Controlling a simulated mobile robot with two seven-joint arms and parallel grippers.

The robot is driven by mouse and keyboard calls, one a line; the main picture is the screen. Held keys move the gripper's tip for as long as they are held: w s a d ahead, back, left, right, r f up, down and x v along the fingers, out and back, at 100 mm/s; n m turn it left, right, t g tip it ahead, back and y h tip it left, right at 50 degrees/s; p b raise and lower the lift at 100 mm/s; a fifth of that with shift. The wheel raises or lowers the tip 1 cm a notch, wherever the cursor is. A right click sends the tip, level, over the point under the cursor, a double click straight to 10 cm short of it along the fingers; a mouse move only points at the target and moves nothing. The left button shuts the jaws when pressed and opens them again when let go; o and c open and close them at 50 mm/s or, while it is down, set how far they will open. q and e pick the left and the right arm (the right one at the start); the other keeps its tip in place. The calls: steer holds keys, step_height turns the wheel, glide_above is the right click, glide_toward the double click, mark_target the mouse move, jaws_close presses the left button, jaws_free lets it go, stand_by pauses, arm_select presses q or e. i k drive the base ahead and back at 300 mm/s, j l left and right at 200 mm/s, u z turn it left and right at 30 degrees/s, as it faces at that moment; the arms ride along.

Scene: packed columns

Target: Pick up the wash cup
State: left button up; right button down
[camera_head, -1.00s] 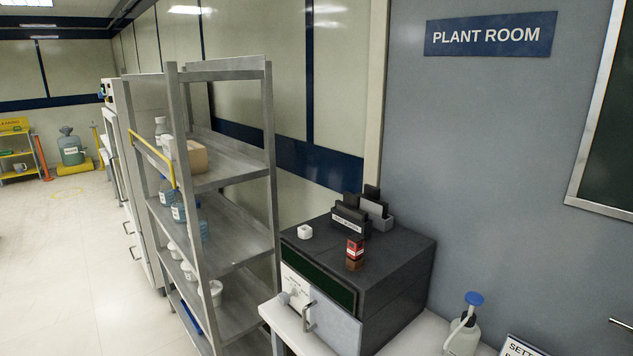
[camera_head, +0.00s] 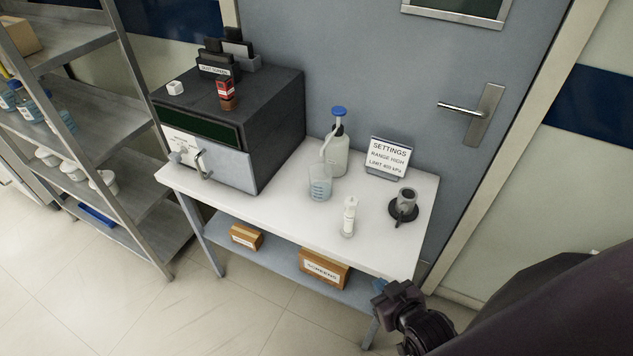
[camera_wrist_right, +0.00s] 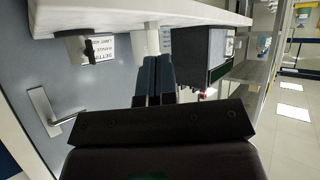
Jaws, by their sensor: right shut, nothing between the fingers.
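No label marks a wash cup. On the white table (camera_head: 255,212) stands a clear cup with side markings (camera_head: 320,184), just in front of a white squeeze bottle with a blue top (camera_head: 335,155). To its right a small grey cup (camera_head: 406,197) sits on a round black base. The grey cup also shows in the right wrist view (camera_wrist_right: 76,47). A small white bottle (camera_head: 349,216) stands between them, nearer the front edge. My right gripper (camera_head: 382,294) is shut and empty, beside the table's front right corner and apart from the cups. My left gripper is out of view.
A dark box-like unit (camera_head: 275,150) fills the table's left end. A settings sign (camera_head: 388,158) stands at the back. Cardboard boxes (camera_head: 325,270) lie on the lower shelf. A metal rack (camera_head: 125,205) stands left, and a grey door (camera_head: 370,70) is behind the table.

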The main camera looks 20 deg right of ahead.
mark_target(320, 175)
steer(key=i+j+z, duration=0.15)
steer(key=z, duration=0.25)
steer(key=j+z, duration=0.3)
steer(key=z, duration=0.15)
steer(key=i+j+z, duration=0.15)
steer(key=j, duration=0.3)
steer(key=i+j+z, duration=0.15)
steer(key=j, duration=0.9)
steer(key=i+j, duration=0.1)
steer(key=j, duration=0.55)
steer(key=z, duration=0.05)
